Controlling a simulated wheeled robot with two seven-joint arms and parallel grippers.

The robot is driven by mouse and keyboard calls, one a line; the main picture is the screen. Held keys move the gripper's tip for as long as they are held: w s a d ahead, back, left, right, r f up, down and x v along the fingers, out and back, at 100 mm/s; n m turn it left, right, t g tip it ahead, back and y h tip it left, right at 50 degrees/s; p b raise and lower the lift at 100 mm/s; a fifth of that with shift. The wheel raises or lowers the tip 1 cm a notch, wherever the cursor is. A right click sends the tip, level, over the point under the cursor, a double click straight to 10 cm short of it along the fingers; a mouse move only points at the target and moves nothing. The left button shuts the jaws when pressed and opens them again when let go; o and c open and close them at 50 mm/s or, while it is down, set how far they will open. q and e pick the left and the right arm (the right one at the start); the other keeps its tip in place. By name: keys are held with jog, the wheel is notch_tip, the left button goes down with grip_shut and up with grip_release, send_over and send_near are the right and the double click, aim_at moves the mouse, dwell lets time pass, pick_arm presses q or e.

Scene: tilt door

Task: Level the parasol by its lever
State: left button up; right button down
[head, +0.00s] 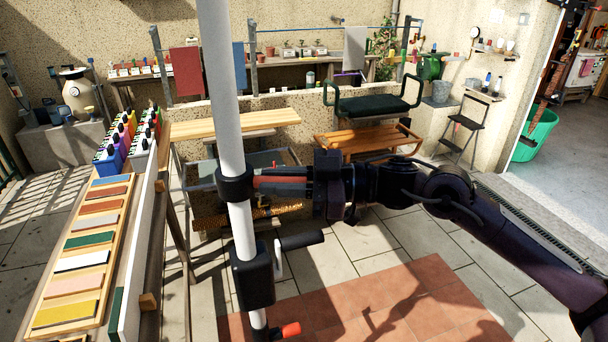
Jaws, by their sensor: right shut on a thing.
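The parasol's white pole (222,90) runs from the top edge down to the bottom edge, left of the middle; its canopy is out of view. A black collar (236,187) sits around the pole, and a reddish lever (268,184) sticks out from it to the right. My right gripper (290,183) comes in from the right and is shut on the lever, close to the collar. The fingers partly hide the lever. Lower on the pole is a black crank housing (252,277) with a crank handle (300,241). My left gripper is not in view.
A red-tipped knob (290,330) juts from the pole near the bottom. A sample board with coloured strips (90,240) lies on the left. The tiled floor is clear.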

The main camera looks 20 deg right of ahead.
jog(key=shift+s+a+m+t+h+b, duration=0.25)
jog(key=shift+m+t+h, duration=0.15)
jog(key=shift+t, duration=0.2)
jog(key=shift+s+a+m+t+h+b, duration=0.15)
jog(key=shift+s+m+t+h, duration=0.15)
jog(key=shift+m+t, duration=0.25)
jog(key=shift+w+d+t, duration=0.1)
jog(key=shift+t, duration=0.15)
jog(key=c, duration=1.3)
grip_release()
jog(key=shift+c, duration=0.2)
jog(key=b+v, duration=0.4)
jog(key=v, duration=0.4)
jog(key=shift+r, duration=0.1)
